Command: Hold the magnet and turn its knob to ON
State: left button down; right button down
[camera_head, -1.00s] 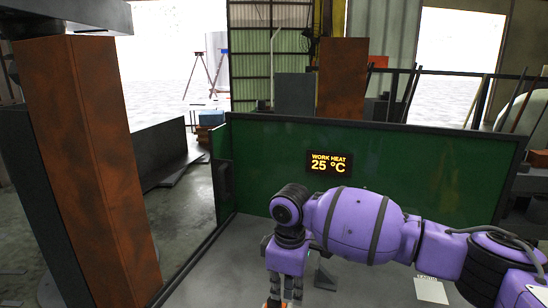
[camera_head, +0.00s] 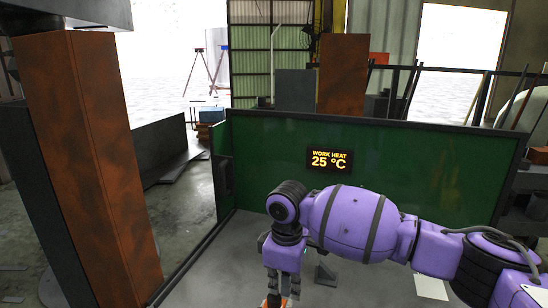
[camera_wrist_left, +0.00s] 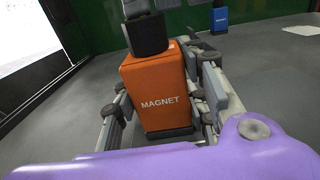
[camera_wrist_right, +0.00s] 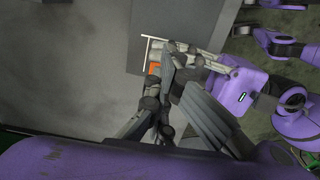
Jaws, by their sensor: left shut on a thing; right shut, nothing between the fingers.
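The magnet (camera_wrist_left: 155,90) is an orange block labelled MAGNET, upright between the fingers of my left gripper (camera_wrist_left: 160,112) in the left wrist view. A dark part on its top (camera_wrist_left: 147,36) appears to be the knob; its ON or OFF marking cannot be read. Grey fingers, apparently my right gripper's, come down from the top edge just above it. In the head view my right gripper (camera_head: 278,284) points down over a sliver of orange at the bottom edge. In the right wrist view its shut, empty fingers (camera_wrist_right: 166,76) are close to the orange magnet (camera_wrist_right: 154,68).
A green panel (camera_head: 260,170) with a WORK HEAT 25 °C display (camera_head: 329,161) stands behind the grey table (camera_head: 215,270). A blue labelled block (camera_wrist_left: 219,18) stands farther back. A white sheet (camera_head: 431,289) lies to the right. A rusty column (camera_head: 95,160) stands on the left.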

jog(key=shift+s+a+f, duration=0.25)
jog(key=shift+s+f, duration=0.05)
jog(key=shift+s, duration=0.35)
jog(key=shift+s+a+f, duration=0.25)
jog(key=shift+s, duration=0.45)
jog(key=shift+s+d, duration=0.1)
jog(key=shift+s, duration=0.05)
jog(key=shift+d, duration=0.1)
send_near(281, 302)
jog(key=s+f, duration=0.1)
jog(key=shift+s+d, duration=0.2)
jog(key=shift+d, duration=0.25)
